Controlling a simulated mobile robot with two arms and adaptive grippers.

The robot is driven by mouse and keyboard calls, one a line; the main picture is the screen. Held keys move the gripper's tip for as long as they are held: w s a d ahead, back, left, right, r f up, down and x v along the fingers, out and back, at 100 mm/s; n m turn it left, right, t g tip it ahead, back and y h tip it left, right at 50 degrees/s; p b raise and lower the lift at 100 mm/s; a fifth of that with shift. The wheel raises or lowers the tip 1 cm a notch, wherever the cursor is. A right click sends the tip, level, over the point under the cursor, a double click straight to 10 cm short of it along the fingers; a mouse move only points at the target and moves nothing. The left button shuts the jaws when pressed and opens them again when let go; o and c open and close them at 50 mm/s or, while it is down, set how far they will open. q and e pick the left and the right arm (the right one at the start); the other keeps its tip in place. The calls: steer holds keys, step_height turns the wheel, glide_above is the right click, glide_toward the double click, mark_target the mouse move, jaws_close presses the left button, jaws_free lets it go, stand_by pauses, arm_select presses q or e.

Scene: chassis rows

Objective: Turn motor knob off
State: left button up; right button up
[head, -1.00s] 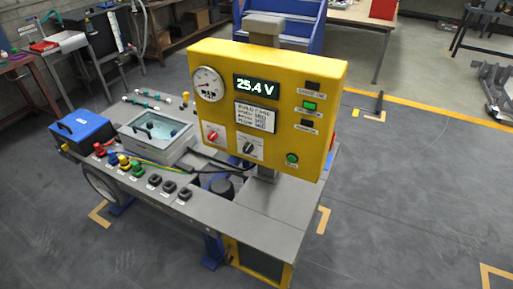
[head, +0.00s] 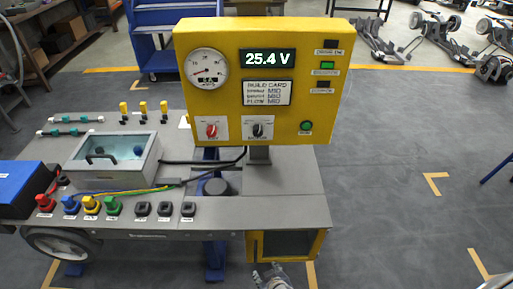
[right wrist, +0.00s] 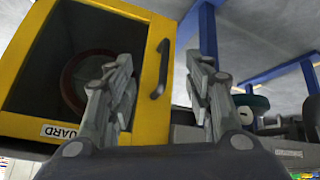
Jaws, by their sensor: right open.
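A yellow control panel (head: 225,105) stands upright on the bench. It carries a red knob (head: 211,130) and a black knob (head: 259,130) side by side on white plates. The plate labels are too small to read, so I cannot tell which is the motor knob. My right gripper (head: 270,272) is at the bottom of the head view, below and in front of the panel, away from both knobs. In the right wrist view its fingers (right wrist: 163,85) are apart and empty. My left gripper is not in view.
A yellow-framed guard door (right wrist: 150,115) with a dark handle (right wrist: 161,68) is close ahead of the right gripper, under the bench (head: 290,205). The panel has a 25.4 V display (head: 268,58), a gauge (head: 207,68) and a green button (head: 305,126).

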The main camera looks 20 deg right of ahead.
steer(key=w+r+m+t+h+b, duration=0.1)
steer(key=w+r+t+b, duration=0.1)
steer(key=w+r, duration=0.5)
steer(key=w+r+m+t+h+b, duration=0.1)
steer(key=w+r+t, duration=0.1)
steer(key=w+r, duration=0.5)
steer(key=m+t+h+b, duration=0.3)
steer(key=t, duration=0.3)
glide_toward(258, 133)
steer(key=p+x, duration=0.2)
steer(key=x, duration=0.4)
steer(key=shift+w, duration=0.3)
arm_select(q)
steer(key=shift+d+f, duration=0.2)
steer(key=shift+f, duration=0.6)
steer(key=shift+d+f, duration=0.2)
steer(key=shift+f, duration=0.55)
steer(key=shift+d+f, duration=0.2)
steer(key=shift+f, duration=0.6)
arm_select(e)
steer(key=shift+w+d, duration=0.2)
steer(key=shift+w, duration=0.3)
steer(key=c, duration=1.1)
